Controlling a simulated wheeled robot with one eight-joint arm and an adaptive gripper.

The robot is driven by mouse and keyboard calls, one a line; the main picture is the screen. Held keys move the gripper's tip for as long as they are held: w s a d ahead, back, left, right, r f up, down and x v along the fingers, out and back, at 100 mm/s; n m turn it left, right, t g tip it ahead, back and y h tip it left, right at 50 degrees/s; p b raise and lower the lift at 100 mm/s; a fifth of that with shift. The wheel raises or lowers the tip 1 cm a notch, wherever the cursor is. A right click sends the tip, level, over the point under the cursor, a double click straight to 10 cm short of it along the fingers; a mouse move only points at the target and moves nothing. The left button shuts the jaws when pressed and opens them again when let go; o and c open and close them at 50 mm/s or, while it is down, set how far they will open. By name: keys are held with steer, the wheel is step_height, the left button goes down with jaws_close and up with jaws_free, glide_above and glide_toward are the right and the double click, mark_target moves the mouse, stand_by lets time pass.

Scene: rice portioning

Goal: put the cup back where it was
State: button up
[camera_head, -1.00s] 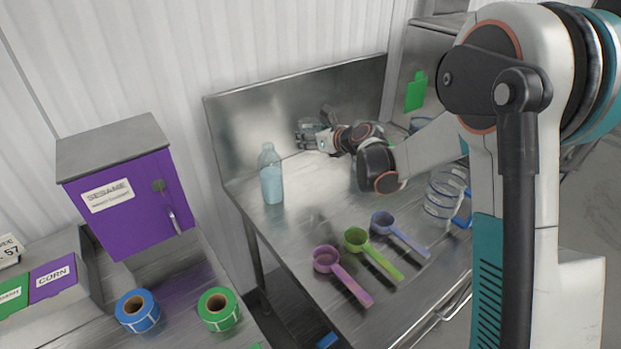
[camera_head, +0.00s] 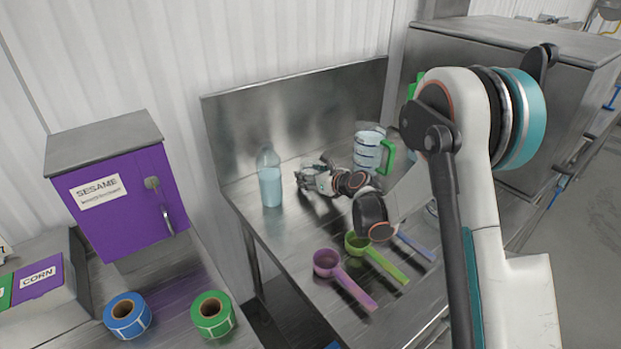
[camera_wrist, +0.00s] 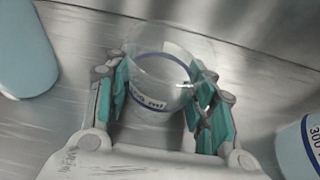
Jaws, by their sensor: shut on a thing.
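A clear cup with a blue band and "ml" print (camera_wrist: 165,62) is between the teal finger pads of my gripper (camera_wrist: 162,92) in the wrist view. The gripper is shut on it from both sides. In the head view my gripper (camera_head: 309,174) is low over the back of the steel table, right of the bottle; the clear cup is hard to make out there. I cannot tell whether the cup's base touches the table.
A blue-filled bottle (camera_head: 270,183) stands left of my gripper. A clear jug with a green handle (camera_head: 369,152) stands behind it at right. Pink (camera_head: 327,263) and green (camera_head: 359,244) scoops lie in front. A blue scoop (camera_head: 416,247) is partly hidden by my arm.

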steer(key=shift+f, duration=0.1)
steer(key=o, duration=1.1)
steer(key=shift+r, duration=0.25)
steer(key=p+v, duration=0.2)
steer(key=v, duration=1)
steer(key=shift+f+p, duration=0.1)
steer(key=shift+p, duration=0.3)
